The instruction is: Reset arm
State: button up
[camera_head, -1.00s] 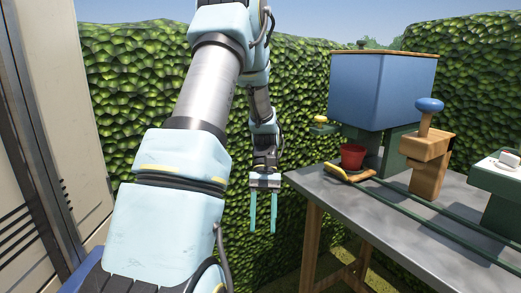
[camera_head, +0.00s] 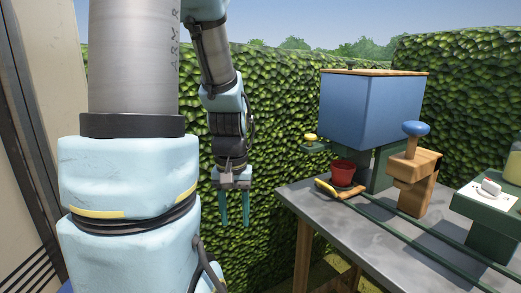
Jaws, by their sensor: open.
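My arm fills the left and middle of the head view. My gripper (camera_head: 234,208) hangs at its end with two teal fingers pointing down. The fingers are apart and nothing is between them. The gripper is in front of the hedge, left of the table (camera_head: 375,232) and clear of its edge.
On the table stand a large blue box (camera_head: 370,110) on a green stand, a red pot (camera_head: 343,173), a wooden block with a blue knob (camera_head: 415,165) and a green box with a switch (camera_head: 488,195). Green rails run along the tabletop. A hedge (camera_head: 285,115) stands behind. A pale panel (camera_head: 45,130) is at the left.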

jog(key=shift+s+a+r+t, duration=0.25)
jog(key=shift+r+t, duration=0.1)
jog(key=shift+r, duration=0.1)
jog(key=shift+s+a+r+t, duration=0.15)
jog(key=shift+s+r+t, duration=0.05)
jog(key=shift+r+t, duration=0.2)
